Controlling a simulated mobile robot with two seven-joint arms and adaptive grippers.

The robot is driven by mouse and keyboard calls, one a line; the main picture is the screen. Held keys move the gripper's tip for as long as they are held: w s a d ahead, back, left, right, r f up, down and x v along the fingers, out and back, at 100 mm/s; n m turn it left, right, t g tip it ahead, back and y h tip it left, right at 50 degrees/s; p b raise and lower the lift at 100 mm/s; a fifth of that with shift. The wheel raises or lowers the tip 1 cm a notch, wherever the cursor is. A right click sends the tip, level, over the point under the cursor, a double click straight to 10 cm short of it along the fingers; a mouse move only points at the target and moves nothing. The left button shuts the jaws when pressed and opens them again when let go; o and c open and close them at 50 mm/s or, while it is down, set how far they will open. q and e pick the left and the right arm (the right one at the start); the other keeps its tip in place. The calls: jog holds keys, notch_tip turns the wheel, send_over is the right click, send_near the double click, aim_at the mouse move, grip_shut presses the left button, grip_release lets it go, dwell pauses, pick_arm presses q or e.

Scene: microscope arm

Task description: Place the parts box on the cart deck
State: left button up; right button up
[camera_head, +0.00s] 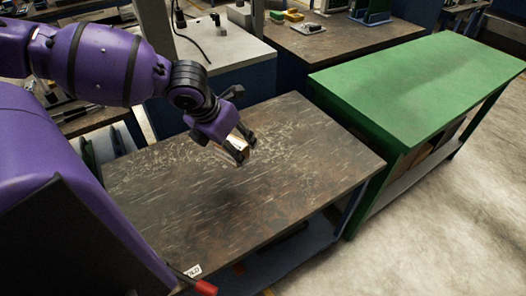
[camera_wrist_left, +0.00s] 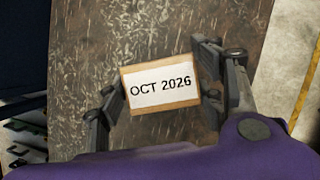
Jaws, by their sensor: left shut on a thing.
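The parts box, a small cardboard-brown box with a white label reading "OCT 2026" (camera_wrist_left: 160,88), sits between the fingers of my left gripper (camera_wrist_left: 158,84) in the left wrist view. In the head view my left gripper (camera_head: 245,147) is shut on the box (camera_head: 231,150), which is mostly hidden by the fingers. It is over the dark, scratched top (camera_head: 260,200) of a bench or cart with a lower shelf. I cannot tell the exact gap beneath the box. My right gripper is not in view.
A green-topped table (camera_head: 420,85) stands to the right. A grey-topped bench (camera_head: 220,45) and a brown bench (camera_head: 335,38) with small yellow and green items are behind. A red-tipped object (camera_head: 205,287) shows at the bottom edge. Most of the scratched top is clear.

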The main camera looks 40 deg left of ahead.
pick_arm(q)
jog(key=w+f, duration=0.2)
jog(key=w, duration=0.1)
jog(key=w+f+b, duration=0.1)
jog(key=w+f, duration=0.2)
jog(key=w, duration=0.1)
jog(key=w+a+f+b, duration=0.1)
jog(key=w+f, duration=0.2)
jog(key=w, duration=0.1)
jog(key=shift+w, duration=0.2)
jog(key=shift+b+x, duration=0.3)
jog(key=shift+x, duration=0.55)
jog(key=x, duration=0.3)
jog(key=shift+s+f, duration=0.15)
jog(key=shift+s, duration=0.15)
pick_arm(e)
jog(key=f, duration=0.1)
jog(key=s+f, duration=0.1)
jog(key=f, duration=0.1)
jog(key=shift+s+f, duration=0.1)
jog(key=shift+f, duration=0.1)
pick_arm(q)
jog(key=o, duration=1.5)
jog(key=shift+f, duration=0.1)
jog(key=shift+c, duration=0.2)
